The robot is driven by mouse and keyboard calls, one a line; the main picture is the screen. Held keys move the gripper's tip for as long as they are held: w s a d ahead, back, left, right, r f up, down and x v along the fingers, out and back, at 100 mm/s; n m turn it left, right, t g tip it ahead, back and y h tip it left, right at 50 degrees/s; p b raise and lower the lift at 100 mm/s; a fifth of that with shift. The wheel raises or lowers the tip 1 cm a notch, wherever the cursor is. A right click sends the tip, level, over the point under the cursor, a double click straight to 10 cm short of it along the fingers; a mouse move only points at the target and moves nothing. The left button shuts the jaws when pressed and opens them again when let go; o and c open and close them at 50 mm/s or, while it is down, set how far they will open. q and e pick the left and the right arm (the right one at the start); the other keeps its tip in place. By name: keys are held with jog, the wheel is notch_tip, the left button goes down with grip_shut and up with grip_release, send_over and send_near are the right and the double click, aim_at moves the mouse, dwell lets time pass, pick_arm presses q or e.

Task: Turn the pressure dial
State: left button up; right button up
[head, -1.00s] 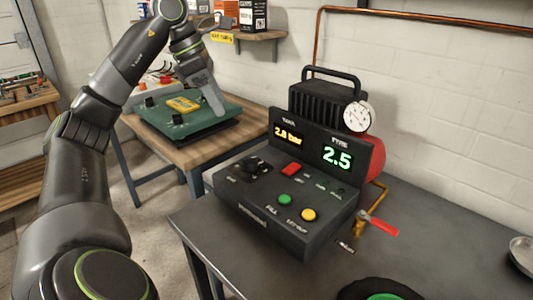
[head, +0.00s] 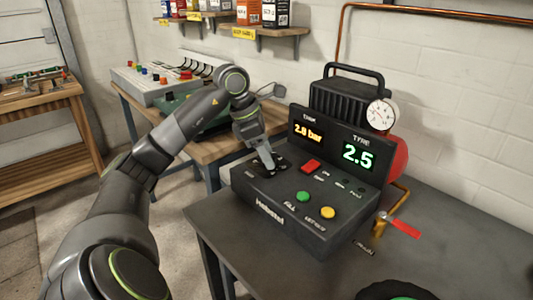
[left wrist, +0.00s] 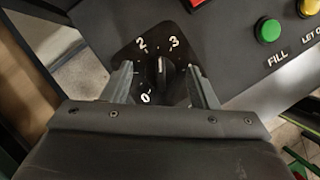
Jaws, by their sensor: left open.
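The pressure dial (left wrist: 160,72) is a black knob on a dark plate with white numbers, on the left of the compressor's black control panel (head: 268,200). In the left wrist view its white mark points up, between 2 and 3. My left gripper (left wrist: 163,82) is open, with one finger on each side of the dial; whether they touch it I cannot tell. In the head view the left gripper (head: 269,165) points down over the dial and hides most of it. The displays read 2.0 bar (head: 307,132) and 2.5 (head: 357,155). My right gripper is not in view.
A red button (head: 310,166) lies right of the dial, with a green button (head: 303,196) and yellow button (head: 327,212) in front. A red-handled valve (head: 403,226) stands right of the panel. The grey table (head: 330,275) is bare before the panel.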

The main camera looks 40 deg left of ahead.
pick_arm(q)
jog(key=shift+f, duration=0.15)
jog(key=c, duration=1)
jog(key=shift+o, duration=0.2)
jog(key=shift+d+n+t, duration=0.1)
jog(key=shift+n+t, duration=0.2)
jog(key=shift+n, duration=0.6)
jog(key=n+y, duration=0.1)
jog(key=n, duration=0.1)
jog(key=shift+n+t, duration=0.3)
jog(key=shift+d+n+y, duration=0.1)
jog(key=shift+n+y, duration=0.4)
jog(key=shift+n, duration=0.2)
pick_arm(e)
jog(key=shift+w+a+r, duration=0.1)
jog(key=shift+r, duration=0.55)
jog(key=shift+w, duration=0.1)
